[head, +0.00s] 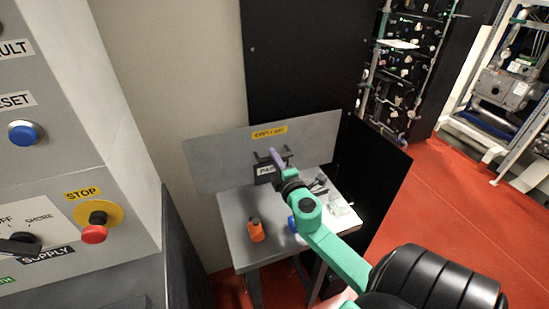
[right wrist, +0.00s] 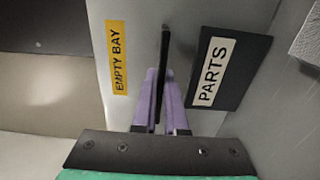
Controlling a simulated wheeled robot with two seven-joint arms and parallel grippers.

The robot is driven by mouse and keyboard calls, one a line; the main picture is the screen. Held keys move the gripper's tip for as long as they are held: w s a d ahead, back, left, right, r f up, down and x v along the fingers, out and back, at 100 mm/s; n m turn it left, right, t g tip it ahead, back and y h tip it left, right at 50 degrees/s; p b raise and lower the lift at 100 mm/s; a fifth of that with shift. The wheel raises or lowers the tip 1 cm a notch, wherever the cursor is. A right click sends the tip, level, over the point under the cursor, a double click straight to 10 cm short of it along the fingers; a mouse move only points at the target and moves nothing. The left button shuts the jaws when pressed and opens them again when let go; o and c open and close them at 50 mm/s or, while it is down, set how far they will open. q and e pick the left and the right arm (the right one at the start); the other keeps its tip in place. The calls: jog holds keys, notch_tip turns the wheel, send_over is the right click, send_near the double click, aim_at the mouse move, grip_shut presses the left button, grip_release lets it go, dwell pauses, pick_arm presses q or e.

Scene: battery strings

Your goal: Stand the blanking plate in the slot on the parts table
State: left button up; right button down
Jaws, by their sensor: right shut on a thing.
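The blanking plate (head: 218,160) is a wide grey sheet with a yellow "EMPTY BAY" label, upright at the back of the parts table (head: 236,215). In the head view my right gripper (head: 279,157) is in front of its middle. In the right wrist view the gripper's purple fingers (right wrist: 161,88) are shut on the plate's black handle (right wrist: 165,55). A black "PARTS" sign (right wrist: 228,68) stands close beside the handle. The slot is hidden, so I cannot tell whether the plate's lower edge is in it. My left gripper is out of view.
An orange item (head: 256,231) stands on the front left of the table, and small dark parts lie near its right side. A grey control cabinet (head: 130,150) is at the left. A black panel (head: 378,175) borders the table's right. Red floor is open at the right.

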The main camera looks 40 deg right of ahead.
jog(key=c, duration=0.9)
grip_release()
jog(key=shift+r, duration=0.1)
jog(key=shift+s+a+f, duration=0.15)
jog(key=shift+s+f, duration=0.1)
jog(key=shift+s, duration=0.1)
jog(key=b+v, duration=0.6)
jog(key=v, duration=0.8)
jog(key=shift+r, duration=0.15)
